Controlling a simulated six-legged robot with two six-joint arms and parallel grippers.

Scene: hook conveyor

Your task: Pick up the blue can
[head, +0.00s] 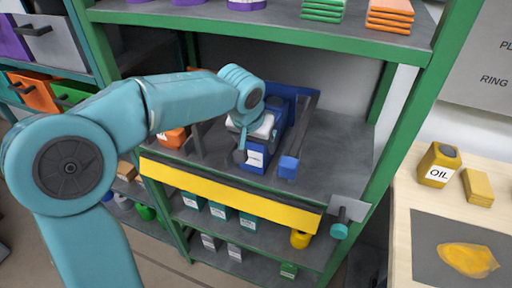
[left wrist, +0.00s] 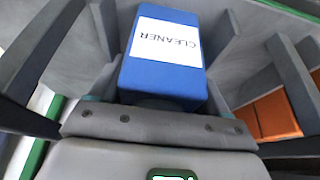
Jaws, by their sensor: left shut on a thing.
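A blue can (head: 256,158) with a white label stands in a lane on the middle shelf of the green rack. In the left wrist view the blue can (left wrist: 188,82) fills the space between my fingers, and its label reads CLEANER. My left gripper (head: 252,140) is over the can in the head view and hides its upper part. In the left wrist view my left gripper (left wrist: 165,50) is shut on the can, with a grey finger at each side. I cannot tell whether the can is clear of the shelf. My right gripper is not in view.
More blue (head: 280,108) shows behind the can in its lane. Dark dividers flank the lane, with an orange item (head: 172,138) to the left. A yellow front rail (head: 230,195) runs along the shelf. The upper green shelf beam (head: 270,33) is overhead. A yellow OIL can (head: 438,166) stands on the right table.

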